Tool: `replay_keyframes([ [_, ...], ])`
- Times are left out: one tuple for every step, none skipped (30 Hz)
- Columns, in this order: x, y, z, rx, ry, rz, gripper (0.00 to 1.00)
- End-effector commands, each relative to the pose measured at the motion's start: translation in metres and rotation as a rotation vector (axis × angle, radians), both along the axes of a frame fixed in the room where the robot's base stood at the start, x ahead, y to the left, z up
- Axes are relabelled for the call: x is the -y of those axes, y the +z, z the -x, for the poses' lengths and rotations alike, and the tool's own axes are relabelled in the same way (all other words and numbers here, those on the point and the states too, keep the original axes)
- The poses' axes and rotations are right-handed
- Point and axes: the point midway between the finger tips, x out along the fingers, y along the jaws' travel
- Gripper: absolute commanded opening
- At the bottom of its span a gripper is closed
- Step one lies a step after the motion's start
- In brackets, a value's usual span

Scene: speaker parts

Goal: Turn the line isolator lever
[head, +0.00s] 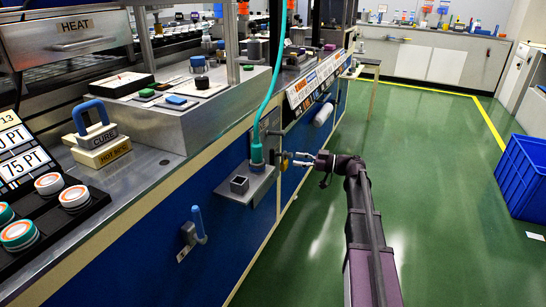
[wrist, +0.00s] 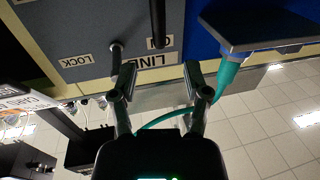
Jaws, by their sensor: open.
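A grey panel (wrist: 85,30) marked LINE and LOCK fills the upper left of the wrist view. A dark rod (wrist: 158,22), which looks like the isolator lever, runs down from the top edge beside a partly hidden label. A short grey post (wrist: 117,52) stands to its left near the LOCK label. My gripper (wrist: 160,72) is open, and nothing shows between its fingers. In the picture the rod's end lies just above the gap between the fingertips; I cannot tell the depth between them. In the head view my gripper (head: 298,159) is at the blue cabinet's side, by a small yellow part (head: 284,160).
A teal hose (head: 267,112) drops to a grey bracket (head: 246,187) left of my gripper; the hose also shows in the wrist view (wrist: 225,76). A blue handle (head: 199,224) juts from the cabinet front. Green floor is clear to the right, up to a blue crate (head: 523,177).

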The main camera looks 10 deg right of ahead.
Motion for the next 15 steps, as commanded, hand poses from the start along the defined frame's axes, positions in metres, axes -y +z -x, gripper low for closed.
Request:
replay_keyframes([
  [-0.008, 0.000, -0.004, 0.000, 0.001, 0.000, 0.61],
  [-0.012, 0.000, -0.006, 0.000, 0.001, 0.000, 0.61],
  [-0.017, 0.000, -0.008, 0.000, 0.002, 0.000, 0.61],
  [-0.022, 0.000, -0.010, 0.000, 0.002, 0.000, 0.61],
  [-0.026, 0.000, -0.012, 0.000, 0.002, 0.000, 0.61],
  [-0.031, 0.000, -0.015, 0.000, 0.001, 0.000, 0.61],
  [-0.035, 0.000, -0.016, 0.000, 0.001, 0.000, 0.61],
  [-0.040, 0.000, -0.018, 0.000, 0.002, 0.000, 0.61],
  [-0.045, 0.000, -0.021, 0.000, 0.002, 0.000, 0.61],
  [-0.049, 0.000, -0.023, 0.000, 0.001, 0.000, 0.61],
  [-0.053, 0.000, -0.025, 0.000, 0.001, 0.000, 0.61],
  [-0.058, 0.000, -0.027, 0.000, 0.001, 0.000, 0.61],
  [-0.062, 0.000, -0.029, 0.000, 0.001, 0.000, 0.61],
  [-0.065, 0.000, -0.030, 0.000, 0.001, 0.000, 0.61],
  [-0.069, 0.000, -0.032, 0.000, 0.000, 0.000, 0.61],
])
